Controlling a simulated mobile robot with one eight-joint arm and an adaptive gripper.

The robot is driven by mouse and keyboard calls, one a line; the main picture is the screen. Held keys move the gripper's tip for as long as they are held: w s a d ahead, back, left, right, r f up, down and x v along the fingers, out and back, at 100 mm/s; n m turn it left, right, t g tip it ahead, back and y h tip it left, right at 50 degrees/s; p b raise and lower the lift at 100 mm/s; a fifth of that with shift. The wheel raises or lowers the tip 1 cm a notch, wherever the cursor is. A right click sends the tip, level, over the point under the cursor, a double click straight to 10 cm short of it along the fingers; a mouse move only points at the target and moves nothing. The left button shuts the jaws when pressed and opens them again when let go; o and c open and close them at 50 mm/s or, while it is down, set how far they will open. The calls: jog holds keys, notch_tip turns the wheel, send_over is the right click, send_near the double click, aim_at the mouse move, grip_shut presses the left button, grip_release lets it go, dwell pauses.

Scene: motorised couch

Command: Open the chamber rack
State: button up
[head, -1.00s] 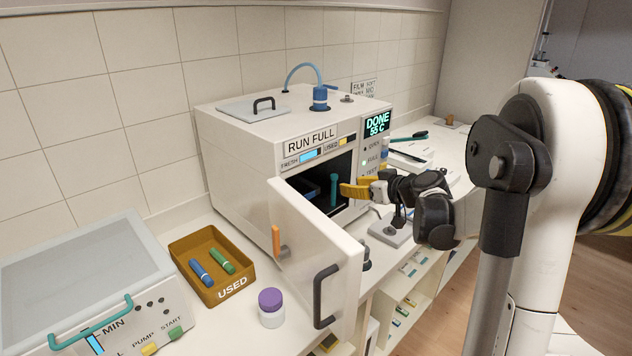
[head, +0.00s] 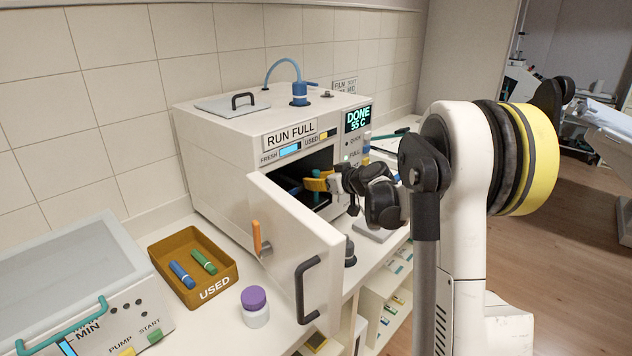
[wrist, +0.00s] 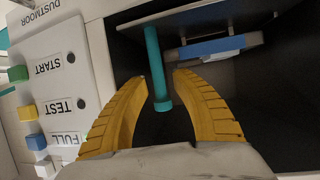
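The white chamber machine (head: 215,150) stands on the counter with its door (head: 292,240) swung open. Inside the dark chamber is the rack (wrist: 220,26), with a teal bar handle (wrist: 154,62) that shows upright in the wrist view. A blue and grey piece (wrist: 212,48) sits by the rack. My gripper (wrist: 158,74) has its yellow fingers open, one on each side of the teal handle, with gaps visible. In the head view my gripper (head: 318,181) reaches into the chamber mouth and partly hides the handle.
The open door with its dark handle (head: 309,290) juts toward the front, left of my arm. A brown USED bin (head: 162,266) holds a blue and a green tube. A purple-capped jar (head: 255,306) stands nearby. Buttons (wrist: 28,112) line the panel beside my gripper.

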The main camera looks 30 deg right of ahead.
grip_shut()
jog(key=shift+s, duration=0.1)
jog(key=s+d, duration=0.4)
jog(key=s, duration=0.8)
jog(key=s+d, duration=0.4)
jog(key=s, duration=0.8)
jog(key=shift+s+d+p, duration=0.15)
jog(key=shift+d+p, duration=0.2)
jog(key=shift+d, duration=0.05)
jog(key=shift+o, duration=1.4)
grip_release()
